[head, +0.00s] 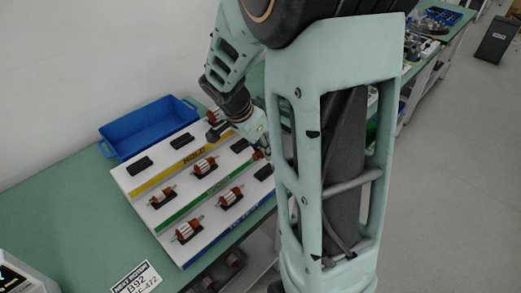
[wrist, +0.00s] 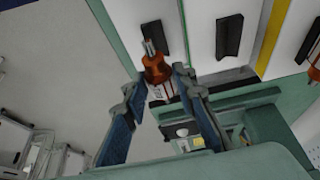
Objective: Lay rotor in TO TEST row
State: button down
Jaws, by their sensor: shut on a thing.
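A copper-and-silver rotor (wrist: 157,70) is held between the fingers of my gripper (wrist: 158,92) in the wrist view, with its shaft pointing up the picture. Its shaft end shows close to a black cradle (wrist: 153,36); I cannot tell if they touch. In the head view my gripper (head: 262,147) is over the right end of the white board (head: 130,188), with the reddish rotor (head: 258,155) partly visible at it. The blue-edged TO TEST strip (head: 228,231) runs along the board's front edge, partly hidden by my arm. An empty cradle (head: 264,172) lies just below the gripper.
Several rotors sit in cradles, including one at the front (head: 187,229) and one beside it (head: 230,197). Yellow HOLD (head: 160,180) and green (head: 180,215) strips divide the rows. A blue bin (head: 150,125) stands behind the board; a label card (head: 136,279) lies in front.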

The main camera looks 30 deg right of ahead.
jog(key=shift+f+b, duration=1.65)
jog(key=shift+f, duration=1.25)
jog(key=shift+r, duration=0.15)
jog(key=shift+b, duration=0.3)
jog(key=shift+f+b, duration=1.25)
jog(key=shift+b, duration=0.65)
jog(key=c, duration=1.5)
grip_release()
jog(key=v, duration=1.2)
jog(key=shift+d, duration=0.1)
